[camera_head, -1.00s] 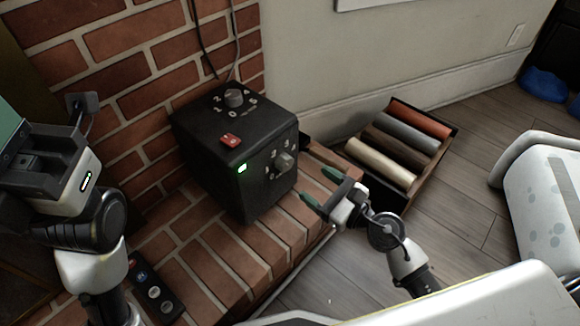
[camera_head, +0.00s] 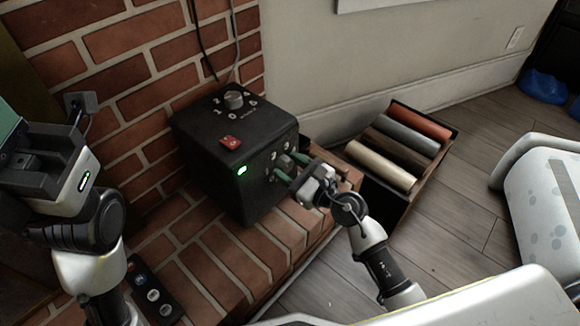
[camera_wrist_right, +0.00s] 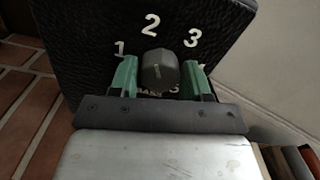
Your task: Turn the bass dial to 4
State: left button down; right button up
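A black speaker box (camera_head: 232,185) stands on the brick hearth. The bass dial (camera_wrist_right: 160,70) is a grey knob on its front face, also visible in the head view (camera_head: 285,163). White numbers 1, 2 and 3 arc around it. The lettering below is partly hidden, and 4 is not clearly readable. A faint light line on the knob points roughly upward, toward 2. My right gripper (camera_wrist_right: 160,78) is open, its green fingertips on either side of the knob with small gaps visible. My left gripper (camera_head: 12,140) is at the left edge, its fingertips cut off.
Another dial (camera_head: 233,99) and a red switch (camera_head: 230,142) are on the box's top. A crate (camera_head: 381,197) of coloured rolls stands to the right on the floor. A dark remote (camera_head: 152,292) lies on the hearth. Cables (camera_head: 207,50) run behind the box.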

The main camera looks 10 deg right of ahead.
jog(key=c, duration=0.4)
jog(key=shift+c, duration=0.3)
